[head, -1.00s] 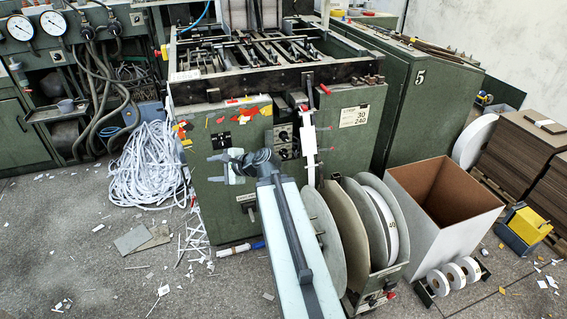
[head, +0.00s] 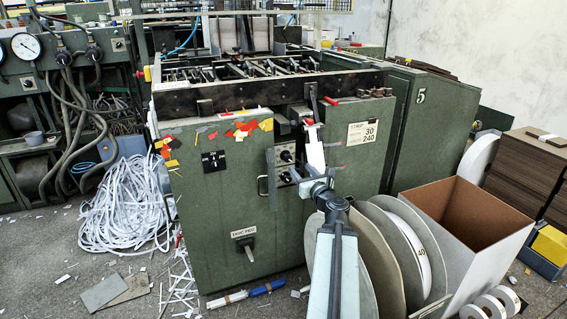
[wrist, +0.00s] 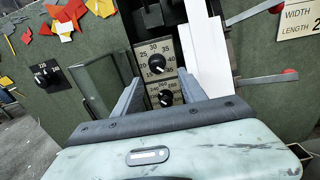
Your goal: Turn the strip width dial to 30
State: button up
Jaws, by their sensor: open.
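The strip width dial (wrist: 157,63) is the upper of two black knobs on a pale plate in the wrist view, with numbers from 15 upward around it. I cannot tell for sure where its pointer stands. In the head view this dial (head: 287,156) sits on the front of the green machine. The lower dial (wrist: 166,97) has numbers in the two hundreds and shows between my fingers. My gripper (wrist: 160,82) is open and empty, its two fingers apart in front of the plate. In the head view my gripper (head: 298,181) is just right of the dials and partly covers the lower one.
A white strip (wrist: 208,55) hangs just right of the dials, with red-tipped levers (wrist: 275,9) beyond it. A black switch (wrist: 46,74) is on the left panel. Large reels (head: 395,250) and an open box (head: 455,220) stand at lower right in the head view.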

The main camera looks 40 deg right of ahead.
aim_at(289, 159)
jog(key=x, duration=0.8)
jog(key=shift+w+a, duration=0.25)
grip_shut()
